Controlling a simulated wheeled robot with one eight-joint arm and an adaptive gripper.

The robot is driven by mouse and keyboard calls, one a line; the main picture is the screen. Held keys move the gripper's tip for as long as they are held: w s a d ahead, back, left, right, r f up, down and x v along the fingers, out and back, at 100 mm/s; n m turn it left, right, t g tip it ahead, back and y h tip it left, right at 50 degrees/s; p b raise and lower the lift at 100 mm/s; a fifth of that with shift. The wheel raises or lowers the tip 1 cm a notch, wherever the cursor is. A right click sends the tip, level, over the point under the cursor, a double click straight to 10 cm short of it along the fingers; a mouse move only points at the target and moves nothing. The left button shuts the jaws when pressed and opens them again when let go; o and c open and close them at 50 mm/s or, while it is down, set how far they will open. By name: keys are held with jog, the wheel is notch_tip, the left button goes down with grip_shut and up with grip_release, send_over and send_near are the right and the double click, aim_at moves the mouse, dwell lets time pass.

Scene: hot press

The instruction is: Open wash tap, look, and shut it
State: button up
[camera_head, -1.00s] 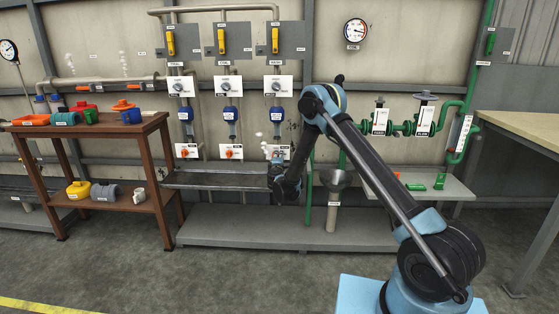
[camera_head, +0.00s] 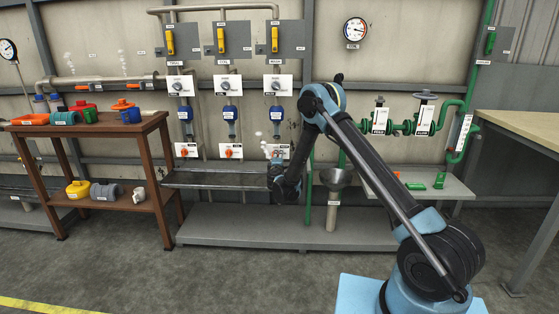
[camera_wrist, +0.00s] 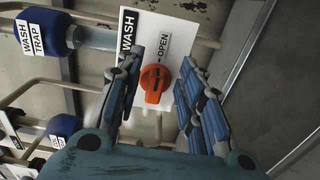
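The wash tap is an orange knob (camera_wrist: 155,84) with a dark line on it, set on a white plate (camera_wrist: 184,27) marked WASH and OPEN in the wrist view. My gripper (camera_wrist: 160,72) is open, with one finger on each side of the knob. Gaps show between knob and fingers. In the head view my gripper (camera_head: 275,163) is at the lower right plate of the three pipe columns and hides most of that tap. A blue wash trap (camera_wrist: 61,32) is on the pipe beside the plate in the wrist view. Small white puffs show near the tap in the head view.
Two more orange knobs (camera_head: 228,152) are to the left. A grey metal trough (camera_head: 215,180) runs below the taps. A funnel (camera_head: 336,179) stands right of my gripper. A brown shelf (camera_head: 160,124) with coloured parts stands at left.

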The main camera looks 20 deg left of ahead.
jog(key=v, duration=1.1)
jog(key=shift+d, duration=0.1)
